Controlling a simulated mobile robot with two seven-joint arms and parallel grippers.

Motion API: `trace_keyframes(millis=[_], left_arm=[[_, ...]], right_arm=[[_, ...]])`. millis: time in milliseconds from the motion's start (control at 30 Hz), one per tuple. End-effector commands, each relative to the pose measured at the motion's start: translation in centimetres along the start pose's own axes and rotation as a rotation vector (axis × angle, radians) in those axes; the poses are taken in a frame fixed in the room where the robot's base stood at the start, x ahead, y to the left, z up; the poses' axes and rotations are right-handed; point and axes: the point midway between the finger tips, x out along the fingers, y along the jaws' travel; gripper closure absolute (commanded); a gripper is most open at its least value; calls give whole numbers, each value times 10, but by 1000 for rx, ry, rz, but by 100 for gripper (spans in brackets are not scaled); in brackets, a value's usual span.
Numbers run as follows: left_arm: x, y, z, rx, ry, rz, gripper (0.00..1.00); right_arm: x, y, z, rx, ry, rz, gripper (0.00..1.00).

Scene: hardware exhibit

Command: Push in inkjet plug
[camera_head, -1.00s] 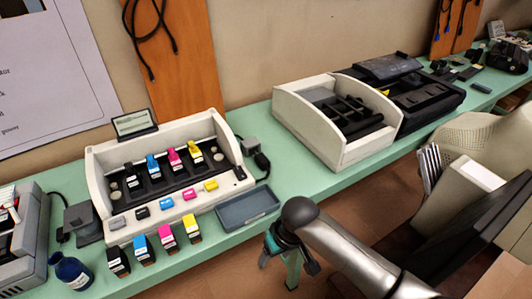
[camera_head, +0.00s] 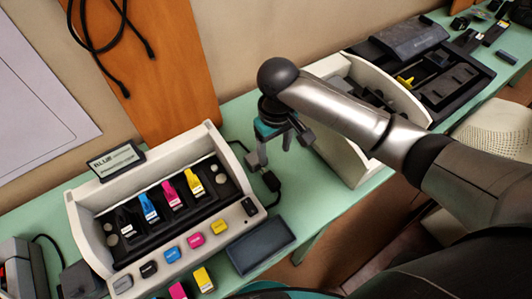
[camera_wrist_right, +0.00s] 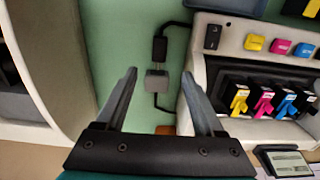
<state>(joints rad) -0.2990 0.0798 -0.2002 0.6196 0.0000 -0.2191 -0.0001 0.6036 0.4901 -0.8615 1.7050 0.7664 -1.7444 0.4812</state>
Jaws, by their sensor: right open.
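The inkjet plug (camera_wrist_right: 159,48) is a black connector on a black cable, beside the inkjet unit (camera_head: 225,223) on the green bench. It lies in line with a small grey block (camera_wrist_right: 157,80), with a narrow gap seeming to show between their bodies. The head view also shows the plug (camera_head: 270,182) near the unit's right end. My right gripper (camera_head: 273,152) hangs over this spot, pointing down. In the right wrist view the gripper (camera_wrist_right: 159,73) is open and empty, with the grey block between its fingers and the plug just beyond the tips. My left gripper is out of view.
A dark tray (camera_head: 262,246) lies in front of the plug. Ink cartridges (camera_head: 172,194) sit in the inkjet unit, with coloured buttons (camera_head: 196,240) along its front. A second white machine (camera_head: 345,150) stands right of my gripper, partly behind my arm. A display sign (camera_head: 116,160) stands behind the unit.

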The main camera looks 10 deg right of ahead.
Motion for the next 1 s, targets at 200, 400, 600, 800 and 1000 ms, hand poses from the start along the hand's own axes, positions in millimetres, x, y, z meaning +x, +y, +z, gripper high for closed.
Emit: trace_keyframes(millis=[200,400,600,800,1000], left_arm=[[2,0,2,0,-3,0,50],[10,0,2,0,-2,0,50],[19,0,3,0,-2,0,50],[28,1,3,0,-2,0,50],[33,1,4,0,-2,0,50]], right_arm=[[10,0,1,0,-3,0,30],[47,0,1,0,-4,0,30],[92,0,1,0,-4,0,30],[129,0,1,0,-2,1,30],[149,0,0,0,-1,1,30]])
